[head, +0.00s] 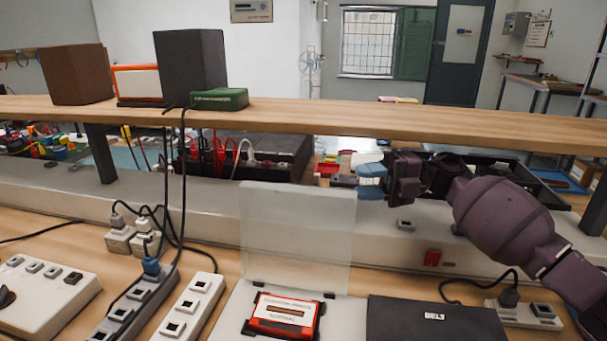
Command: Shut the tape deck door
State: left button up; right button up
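The tape deck (235,312) is at the bottom centre, a pale unit with a black panel on its right, cut off by the frame's lower edge. Its clear door (297,236) stands open and roughly upright, hinged at the bottom. A red and white cassette (284,315) lies in the bay in front of the hinges. My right gripper (366,178) reaches in from the right, at the door's upper right corner. Its blue fingertips seem close to the corner; I cannot tell whether they touch it, or whether they are apart. My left gripper is not in view.
A wooden shelf (330,122) spans the view above the gripper. Power strips (190,307) with plugs and cables lie left of the deck. A white socket box (525,314) lies at right. A dark equipment case (245,160) stands behind, under the shelf.

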jog(key=a, duration=0.3)
jog(key=s+a, duration=0.1)
jog(key=a, duration=0.3)
jog(key=s+a, duration=0.1)
jog(key=a, duration=0.2)
jog(key=shift+a, duration=0.3)
jog(key=shift+c, duration=0.2)
grip_shut()
